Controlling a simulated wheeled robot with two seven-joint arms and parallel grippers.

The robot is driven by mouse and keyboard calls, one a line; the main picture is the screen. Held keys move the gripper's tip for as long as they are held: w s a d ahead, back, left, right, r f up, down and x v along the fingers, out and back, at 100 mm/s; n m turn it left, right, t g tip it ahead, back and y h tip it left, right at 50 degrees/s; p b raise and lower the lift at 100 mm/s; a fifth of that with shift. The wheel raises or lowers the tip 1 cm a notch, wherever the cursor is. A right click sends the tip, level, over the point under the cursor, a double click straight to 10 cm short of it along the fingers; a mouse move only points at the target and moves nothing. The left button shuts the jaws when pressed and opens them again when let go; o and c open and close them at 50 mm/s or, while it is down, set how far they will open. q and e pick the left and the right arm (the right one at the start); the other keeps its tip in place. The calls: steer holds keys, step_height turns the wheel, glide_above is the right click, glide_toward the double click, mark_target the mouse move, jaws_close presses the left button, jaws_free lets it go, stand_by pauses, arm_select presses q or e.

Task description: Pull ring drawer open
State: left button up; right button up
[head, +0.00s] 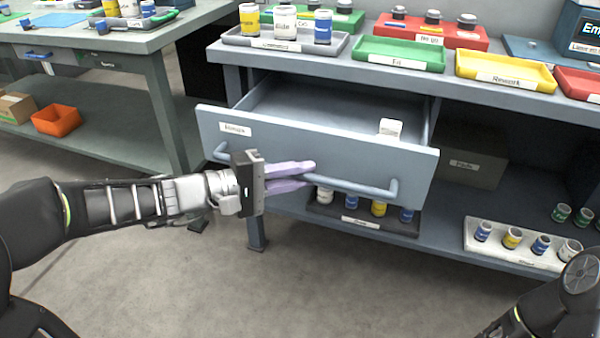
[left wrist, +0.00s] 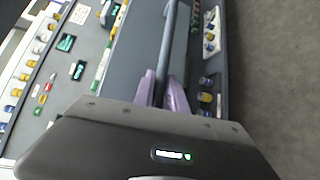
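The grey drawer (head: 320,152) under the workbench top is pulled out, and its inside shows. A small white label is on its front; I cannot read it surely. Its long bar handle (head: 350,186) runs across the front. My left gripper (head: 306,174) is at the middle of the handle, one finger above and one below, shut on the bar. In the left wrist view the handle (left wrist: 168,45) runs between the two purple fingers (left wrist: 161,88). A small white box (head: 390,128) is in the drawer at the right. My right arm shows at the lower right; its gripper is outside the picture.
Green (head: 399,53), yellow (head: 505,70) and red trays stand on the bench top. Below the drawer, a dark tray (head: 365,225) and a white tray (head: 520,247) hold small bottles. Another workbench (head: 100,45) stands at left.

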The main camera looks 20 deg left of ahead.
arm_select(q)
steer(key=o, duration=0.4)
steer(key=p+v, duration=0.1)
steer(key=v, duration=0.6)
steer(key=shift+s+a+p, duration=0.2)
steer(key=shift+a+p, duration=0.1)
steer(key=shift+p, duration=0.05)
